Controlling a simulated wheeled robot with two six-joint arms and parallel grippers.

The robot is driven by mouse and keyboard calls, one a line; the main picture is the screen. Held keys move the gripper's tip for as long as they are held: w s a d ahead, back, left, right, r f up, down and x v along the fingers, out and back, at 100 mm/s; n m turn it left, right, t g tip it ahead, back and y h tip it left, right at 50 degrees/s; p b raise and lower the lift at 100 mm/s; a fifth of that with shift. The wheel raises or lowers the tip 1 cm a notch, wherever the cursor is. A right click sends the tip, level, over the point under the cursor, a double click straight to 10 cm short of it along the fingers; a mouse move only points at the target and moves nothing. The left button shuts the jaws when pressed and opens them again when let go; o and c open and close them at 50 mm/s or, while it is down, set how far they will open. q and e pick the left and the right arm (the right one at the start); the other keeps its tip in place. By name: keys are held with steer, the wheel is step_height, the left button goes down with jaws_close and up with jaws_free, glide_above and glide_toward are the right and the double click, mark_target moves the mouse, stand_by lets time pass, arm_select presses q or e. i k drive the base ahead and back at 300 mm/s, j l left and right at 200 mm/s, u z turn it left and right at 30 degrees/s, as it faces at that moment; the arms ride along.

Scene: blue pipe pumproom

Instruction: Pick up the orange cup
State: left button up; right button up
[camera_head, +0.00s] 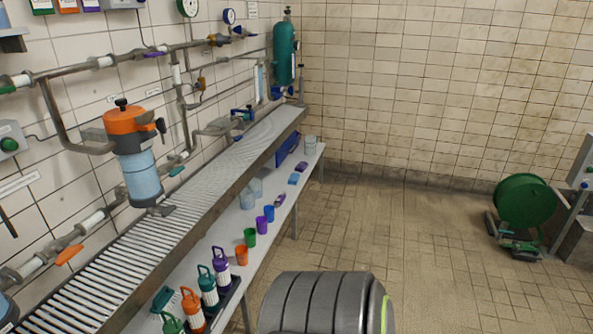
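The orange cup (241,255) stands upright on the long white shelf (185,287) below the slatted conveyor, near the shelf's front edge. A green cup (250,237) stands just behind it, with a purple cup (262,224) and a blue cup (269,213) further along the row. A purple and white bottle (220,267) stands just in front of the orange cup, to its left. Neither of my grippers is in view.
Bottles in orange (192,311) and teal (207,287) stand in a dark tray at the near end. The grey conveyor (150,237) overhangs the shelf's back. Clear containers (247,200) stand further along. The tiled floor (400,240) is open to the right; a green hose reel (523,203) stands far right.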

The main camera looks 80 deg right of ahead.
mark_target(242, 256)
steer(key=z, duration=2.05)
steer(key=i+l, duration=0.15)
steer(key=l, duration=0.15)
steer(key=i+l+u, duration=0.1)
steer(key=i+l, duration=0.25)
steer(key=l, duration=0.25)
